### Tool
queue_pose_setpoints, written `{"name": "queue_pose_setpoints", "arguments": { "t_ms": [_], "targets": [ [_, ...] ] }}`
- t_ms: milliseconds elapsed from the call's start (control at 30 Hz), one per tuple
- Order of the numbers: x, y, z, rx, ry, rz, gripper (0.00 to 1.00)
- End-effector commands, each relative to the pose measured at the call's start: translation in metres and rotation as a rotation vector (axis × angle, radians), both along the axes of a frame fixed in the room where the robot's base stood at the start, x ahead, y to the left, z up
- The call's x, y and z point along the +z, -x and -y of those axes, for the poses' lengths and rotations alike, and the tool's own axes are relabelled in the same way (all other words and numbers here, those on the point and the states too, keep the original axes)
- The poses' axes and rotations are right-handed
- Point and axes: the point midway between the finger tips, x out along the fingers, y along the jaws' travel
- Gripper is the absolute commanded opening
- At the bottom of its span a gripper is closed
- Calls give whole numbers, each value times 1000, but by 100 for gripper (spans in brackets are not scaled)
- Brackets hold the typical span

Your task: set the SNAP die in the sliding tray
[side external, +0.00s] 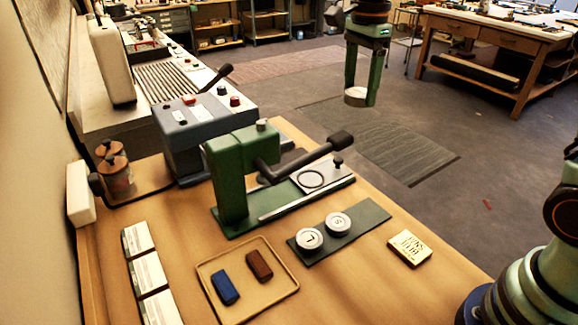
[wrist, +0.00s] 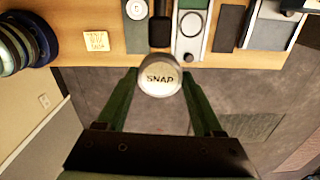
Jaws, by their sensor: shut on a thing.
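The SNAP die (wrist: 160,80) is a round silver disc with its lettering facing the wrist camera. My gripper (side external: 359,97) is shut on it, one green finger on each side, high up beyond the table's far edge in the side view. The die also shows there (side external: 355,97). The sliding tray (side external: 336,172) is a pale plate with a ring mark, on the base of the green press (side external: 230,178). In the wrist view the tray (wrist: 189,44) is above and right of the die. No die sits on the tray. The press lever (side external: 318,150) reaches out over its base.
Two more round dies (side external: 309,239) (side external: 338,223) sit on a dark green mat (side external: 366,215). A yellow card (side external: 409,249) lies to their right. A shallow tan tray (side external: 287,290) holds a blue and a brown block. A grey machine (side external: 190,135) stands behind the press.

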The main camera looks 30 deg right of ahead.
Motion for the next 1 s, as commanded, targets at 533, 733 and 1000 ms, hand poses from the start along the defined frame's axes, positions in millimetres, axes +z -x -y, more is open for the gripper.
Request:
{"name": "queue_pose_setpoints", "arguments": {
  "t_ms": [533,733,1000],
  "targets": [
    [-7,-76,-28,0,0,1,0],
    [-11,-88,-35,1,0,2,0],
    [-37,-90,-37,-1,0,-1,0]
  ]
}}
